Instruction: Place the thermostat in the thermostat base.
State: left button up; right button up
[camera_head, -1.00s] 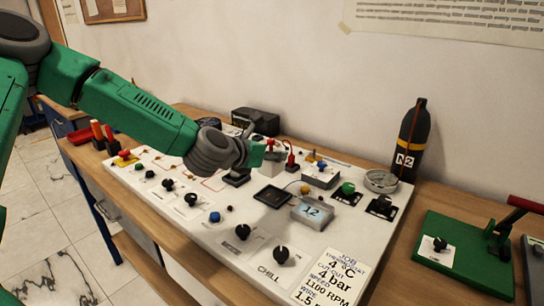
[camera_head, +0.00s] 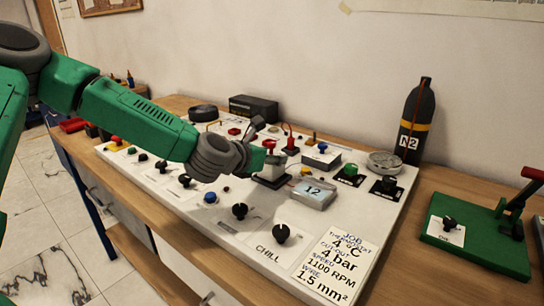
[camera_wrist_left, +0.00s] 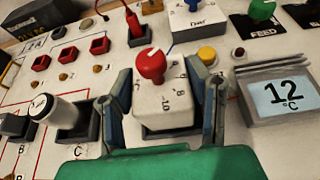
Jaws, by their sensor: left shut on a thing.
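The thermostat, a white box with a red knob (camera_head: 272,166), is between the fingers of my left gripper (camera_head: 266,162) near the middle of the panel. In the left wrist view the thermostat (camera_wrist_left: 165,106) stands roughly upright, knob up, with a finger on each side. The thermostat base, a dark square socket (camera_head: 274,183), shows directly under it; a dark edge also shows below the box in the wrist view. Whether the thermostat is seated or just above the base, I cannot tell. My right gripper is out of view.
A grey display reading 12 °C (camera_head: 312,194) stands close to the right of the thermostat. A red plug (camera_head: 291,145) stands behind it. Black knobs (camera_head: 281,233) are in front. A black N2 cylinder (camera_head: 414,120) stands at the back right.

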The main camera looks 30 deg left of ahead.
pick_arm(q)
jog(key=shift+d+f+b, duration=0.1)
jog(key=shift+f+b, duration=0.4)
jog(key=shift+b, duration=0.05)
jog(key=o, duration=1.5)
jog(key=v, duration=1)
jog(key=shift+s+r, duration=0.1)
jog(key=shift+r, duration=0.05)
jog(key=shift+v, duration=0.8)
